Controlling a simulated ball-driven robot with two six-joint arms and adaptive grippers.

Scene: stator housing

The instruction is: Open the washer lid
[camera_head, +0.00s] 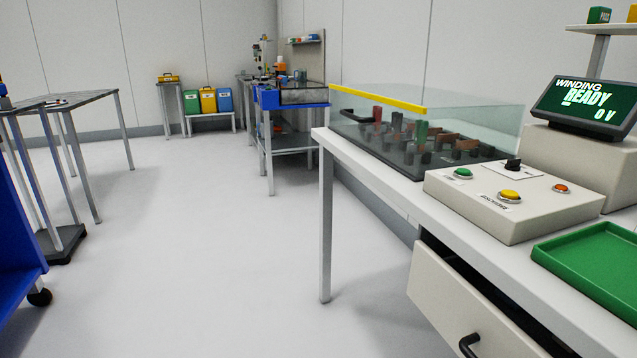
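No washer is marked by name in the head view. A blue-framed bench (293,104) at the back centre carries a dark, glassy box-like top (303,93), which may be the washer and its lid. It is too small to tell whether that lid is shut. Neither of my grippers is in view.
On the near right, a white table (374,166) carries a clear hood (465,110) with a yellow edge, a button box (514,211), a display (586,105) and a green tray (597,262). Its drawer (455,305) stands partly open. Bare floor (190,230) lies left of it.

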